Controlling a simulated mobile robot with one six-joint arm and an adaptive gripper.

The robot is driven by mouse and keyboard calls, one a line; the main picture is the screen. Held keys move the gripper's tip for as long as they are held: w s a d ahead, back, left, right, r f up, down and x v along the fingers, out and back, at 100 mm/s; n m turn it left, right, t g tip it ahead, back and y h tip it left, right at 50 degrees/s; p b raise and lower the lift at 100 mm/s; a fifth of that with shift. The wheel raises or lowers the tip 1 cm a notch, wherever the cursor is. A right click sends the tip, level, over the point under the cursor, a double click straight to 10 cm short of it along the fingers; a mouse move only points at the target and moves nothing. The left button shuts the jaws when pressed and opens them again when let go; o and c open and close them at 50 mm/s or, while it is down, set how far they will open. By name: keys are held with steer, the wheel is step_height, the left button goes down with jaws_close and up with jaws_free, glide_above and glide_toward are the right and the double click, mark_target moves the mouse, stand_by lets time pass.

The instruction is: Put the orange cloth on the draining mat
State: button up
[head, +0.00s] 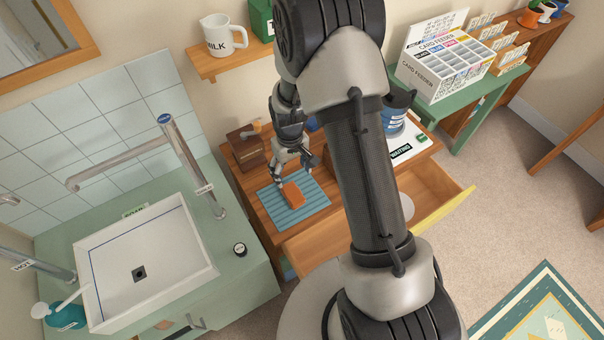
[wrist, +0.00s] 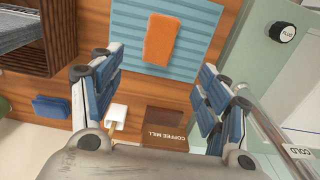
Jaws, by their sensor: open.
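The orange cloth (head: 292,194) lies on the blue ribbed draining mat (head: 311,203) on the wooden counter, right of the sink. In the wrist view the cloth (wrist: 161,39) lies flat on the upper middle of the mat (wrist: 128,42), with mat showing around its sides. My gripper (head: 293,178) is open and empty, close to the cloth in the head view. In the wrist view its two fingers (wrist: 155,92) are spread wide with nothing between them, and the cloth lies apart from them.
A coffee mill (wrist: 165,125) stands close by, also in the head view (head: 246,148). A blue item (wrist: 52,106) lies on the counter. The white sink (head: 150,255) with its tap (head: 190,165) is at the left. An open drawer (head: 437,197) juts out in front.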

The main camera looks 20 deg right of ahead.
steer(key=s+r+m+t, duration=0.1)
steer(key=s+r, duration=0.2)
steer(key=r, duration=0.8)
steer(key=s+r+t, duration=0.1)
steer(key=s+r, duration=0.1)
steer(key=r, duration=0.8)
steer(key=s+r+t, duration=0.1)
steer(key=s+r, duration=0.5)
steer(key=s, duration=0.3)
steer(key=s+r+m+t, duration=0.1)
steer(key=s+r, duration=0.4)
steer(key=s, duration=0.4)
steer(key=shift+s+a+r+t, duration=0.25)
steer(key=shift+a+r+t, duration=0.05)
steer(key=shift+r, duration=0.05)
steer(key=shift+d, duration=0.1)
